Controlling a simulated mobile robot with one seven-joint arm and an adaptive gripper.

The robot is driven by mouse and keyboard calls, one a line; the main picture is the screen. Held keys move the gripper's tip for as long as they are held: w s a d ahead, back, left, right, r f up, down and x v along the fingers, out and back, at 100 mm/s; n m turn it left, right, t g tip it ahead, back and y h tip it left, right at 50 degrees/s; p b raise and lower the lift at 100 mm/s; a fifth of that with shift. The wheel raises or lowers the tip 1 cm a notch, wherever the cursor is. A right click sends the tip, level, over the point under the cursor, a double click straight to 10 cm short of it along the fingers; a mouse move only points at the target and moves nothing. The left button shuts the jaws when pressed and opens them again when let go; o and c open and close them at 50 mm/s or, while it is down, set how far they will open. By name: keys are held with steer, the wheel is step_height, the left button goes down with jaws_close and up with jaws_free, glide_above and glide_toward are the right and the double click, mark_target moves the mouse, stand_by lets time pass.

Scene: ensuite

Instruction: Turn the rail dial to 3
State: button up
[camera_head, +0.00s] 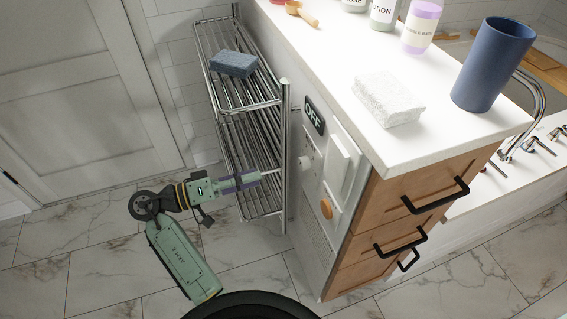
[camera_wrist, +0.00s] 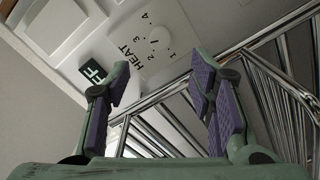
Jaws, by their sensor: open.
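The white heat dial (camera_head: 306,163) is a round knob on the side panel of the wooden cabinet. In the wrist view the dial (camera_wrist: 157,36) sits amid the printed word HEAT and numbers 1 to 4; its pointer setting is too small to tell. A dark OFF display (camera_head: 314,116) is above it; the same display (camera_wrist: 92,72) is partly hidden by a finger in the wrist view. My gripper (camera_head: 258,180) is open and empty, left of the dial and apart from it. Its purple-padded fingers (camera_wrist: 161,80) point toward the panel.
A chrome towel rack (camera_head: 284,140) stands close beside my gripper, with a blue folded cloth (camera_head: 233,63) on top. A wooden knob (camera_head: 326,208) and a white raised plate (camera_head: 342,160) are also on the panel. The marble floor (camera_head: 100,245) is clear at left.

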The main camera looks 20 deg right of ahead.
mark_target(300, 164)
steer(key=d+m+p, duration=0.2)
steer(key=d+m, duration=0.3)
steer(key=d, duration=0.1)
steer(key=d+m+p, duration=0.3)
steer(key=d+m, duration=0.2)
steer(key=shift+w+d+r, duration=0.1)
steer(key=shift+w+d, duration=0.1)
steer(key=shift+d, duration=0.2)
steer(key=shift+c, duration=0.6)
